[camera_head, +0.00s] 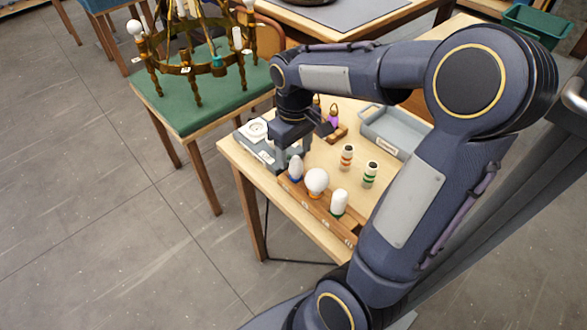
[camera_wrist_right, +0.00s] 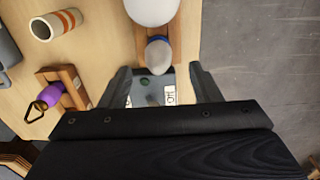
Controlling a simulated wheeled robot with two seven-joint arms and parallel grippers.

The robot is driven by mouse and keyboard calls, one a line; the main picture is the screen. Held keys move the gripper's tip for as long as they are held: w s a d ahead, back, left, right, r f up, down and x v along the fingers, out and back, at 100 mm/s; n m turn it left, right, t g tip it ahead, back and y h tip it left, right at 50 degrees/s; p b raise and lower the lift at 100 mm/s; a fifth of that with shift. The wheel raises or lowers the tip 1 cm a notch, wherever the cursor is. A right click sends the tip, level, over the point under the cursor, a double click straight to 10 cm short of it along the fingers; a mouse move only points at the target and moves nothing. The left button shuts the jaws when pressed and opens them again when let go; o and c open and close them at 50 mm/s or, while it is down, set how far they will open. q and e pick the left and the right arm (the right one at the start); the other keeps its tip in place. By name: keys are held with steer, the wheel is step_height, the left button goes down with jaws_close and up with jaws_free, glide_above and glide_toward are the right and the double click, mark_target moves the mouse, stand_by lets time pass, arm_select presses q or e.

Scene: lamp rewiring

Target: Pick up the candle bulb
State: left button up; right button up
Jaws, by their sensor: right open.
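The candle bulb (camera_head: 296,168), slim and white with a blue base, stands upright at the far end of a wooden rack (camera_head: 325,217) along the table's edge. It also shows in the right wrist view (camera_wrist_right: 158,56), just beyond the fingertips. My right gripper (camera_head: 293,153) is open, with its fingers pointing down close to the candle bulb. In the right wrist view the gripper (camera_wrist_right: 158,72) has its fingers spread to either side, with nothing held between them. Whether a finger touches the bulb I cannot tell. My left gripper is not in view.
A round white bulb (camera_head: 317,181) stands close beside the candle bulb, then a green-based bulb (camera_head: 339,203). Two striped cylinders (camera_head: 347,157) (camera_head: 370,174), a grey tray (camera_head: 391,137) and a purple item (camera_wrist_right: 50,95) are nearby. A brass chandelier (camera_head: 190,69) stands on a green-topped table.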

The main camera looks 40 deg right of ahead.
mark_target(296, 168)
step_height(296, 168, down, 6)
steer(key=shift+s+d+f, duration=0.1)
steer(key=shift+d, duration=0.05)
steer(key=shift+c, duration=0.5)
steer(key=c, duration=1)
